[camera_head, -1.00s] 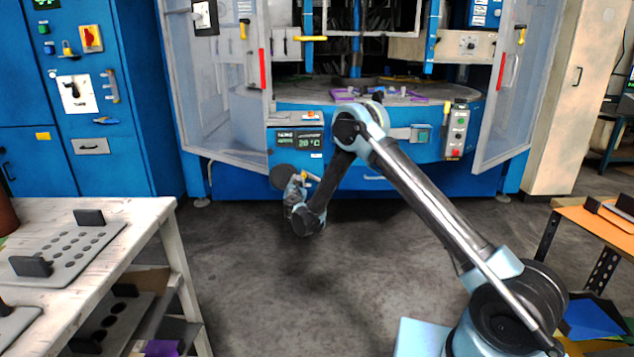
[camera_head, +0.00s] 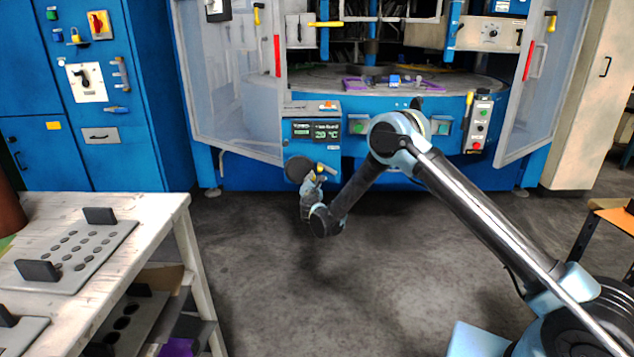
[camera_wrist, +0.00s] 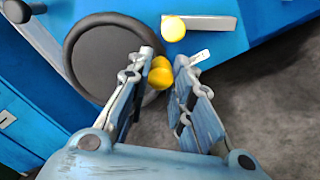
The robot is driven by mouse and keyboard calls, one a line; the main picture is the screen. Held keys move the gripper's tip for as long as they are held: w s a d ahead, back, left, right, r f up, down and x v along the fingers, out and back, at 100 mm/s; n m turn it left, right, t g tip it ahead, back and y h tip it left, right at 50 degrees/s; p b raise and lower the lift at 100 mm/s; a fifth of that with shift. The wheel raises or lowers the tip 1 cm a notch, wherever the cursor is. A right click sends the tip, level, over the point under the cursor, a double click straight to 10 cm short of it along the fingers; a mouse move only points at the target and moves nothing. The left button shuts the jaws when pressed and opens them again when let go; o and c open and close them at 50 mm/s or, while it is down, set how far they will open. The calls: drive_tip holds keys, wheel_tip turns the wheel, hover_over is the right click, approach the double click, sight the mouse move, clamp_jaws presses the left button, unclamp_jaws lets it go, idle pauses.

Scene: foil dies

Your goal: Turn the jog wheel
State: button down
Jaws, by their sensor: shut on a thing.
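The jog wheel is a dark round disc (camera_head: 298,169) on the front of the blue machine, below a small display panel. In the wrist view the wheel (camera_wrist: 100,50) fills the upper left. A yellow knob (camera_wrist: 160,75) sits by the wheel's right edge, between my fingertips. My gripper (camera_wrist: 165,62) is shut on this knob. In the head view my gripper (camera_head: 315,172) is at the wheel's right side, and its fingers are too small there to make out. How the knob joins the wheel is hidden.
A display panel (camera_head: 316,130) is above the wheel. A button box (camera_head: 479,123) hangs to the right. Open cabinet doors (camera_head: 228,80) flank the machine. A white table (camera_head: 160,208) with a perforated plate (camera_head: 75,250) stands at left. The middle floor (camera_head: 250,260) is clear.

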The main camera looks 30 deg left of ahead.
drive_tip(key=shift+w+d, duration=0.1)
drive_tip(key=shift+d, duration=0.05)
drive_tip(key=c, duration=1.4)
unclamp_jaws()
drive_tip(key=shift+s, duration=0.35)
drive_tip(key=v, duration=1.1)
drive_tip(key=shift+s+d, duration=0.15)
